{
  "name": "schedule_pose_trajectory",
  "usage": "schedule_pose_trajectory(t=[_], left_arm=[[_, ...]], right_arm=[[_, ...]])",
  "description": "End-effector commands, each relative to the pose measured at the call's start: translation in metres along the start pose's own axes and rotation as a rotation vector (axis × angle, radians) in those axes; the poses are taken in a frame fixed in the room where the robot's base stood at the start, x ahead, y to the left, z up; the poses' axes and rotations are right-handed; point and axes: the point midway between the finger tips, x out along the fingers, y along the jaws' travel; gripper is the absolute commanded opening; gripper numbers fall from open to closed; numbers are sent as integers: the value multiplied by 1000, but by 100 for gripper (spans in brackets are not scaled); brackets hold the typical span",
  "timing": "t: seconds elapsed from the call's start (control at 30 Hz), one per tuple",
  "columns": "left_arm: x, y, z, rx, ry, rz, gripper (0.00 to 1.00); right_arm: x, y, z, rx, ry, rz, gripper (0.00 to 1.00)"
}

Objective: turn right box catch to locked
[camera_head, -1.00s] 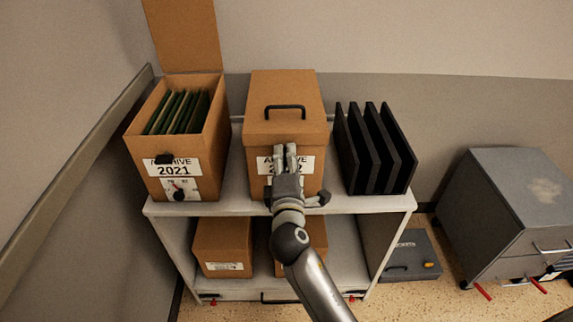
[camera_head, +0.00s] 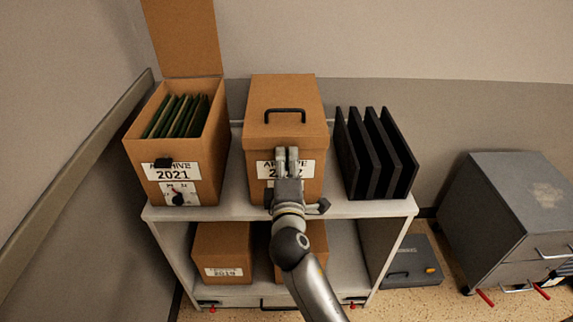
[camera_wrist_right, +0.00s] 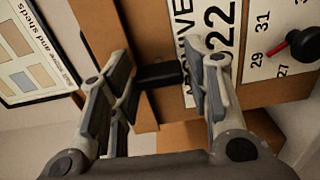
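The right box (camera_head: 288,97) is a closed brown ARCHIVE 2022 box with a black top handle, on the shelf unit's top. My right gripper (camera_head: 287,160) is in front of its label, hiding part of it. In the right wrist view my right gripper (camera_wrist_right: 168,72) is open, its fingers on either side of a black catch (camera_wrist_right: 158,75) at the box front. I cannot tell whether a finger touches the catch. A black knob with a red tip (camera_wrist_right: 303,45) sits on a numbered dial at the right there. My left gripper is out of view.
The open ARCHIVE 2021 box (camera_head: 150,165) with green folders stands to the left. Black upright dividers (camera_head: 378,155) stand to the right. Smaller boxes (camera_head: 222,250) lie on the lower shelf (camera_head: 345,240). A grey cabinet (camera_head: 500,200) stands on the floor at right.

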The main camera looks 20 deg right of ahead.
Motion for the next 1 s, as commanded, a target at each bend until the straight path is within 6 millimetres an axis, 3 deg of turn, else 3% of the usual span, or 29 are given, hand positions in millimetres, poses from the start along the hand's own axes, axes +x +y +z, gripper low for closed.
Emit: schedule_pose_trajectory(t=[0.07, 0.47, 0.8, 1.0], left_arm=[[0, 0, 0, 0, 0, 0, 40], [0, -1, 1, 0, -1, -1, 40], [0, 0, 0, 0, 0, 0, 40], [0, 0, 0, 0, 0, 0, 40]], right_arm=[[0, 0, 0, 0, 0, 0, 59], [-5, 0, 0, -2, 1, 1, 59], [-53, 0, 0, 0, 0, -1, 59], [-71, 0, 0, -2, 0, 0, 59]])
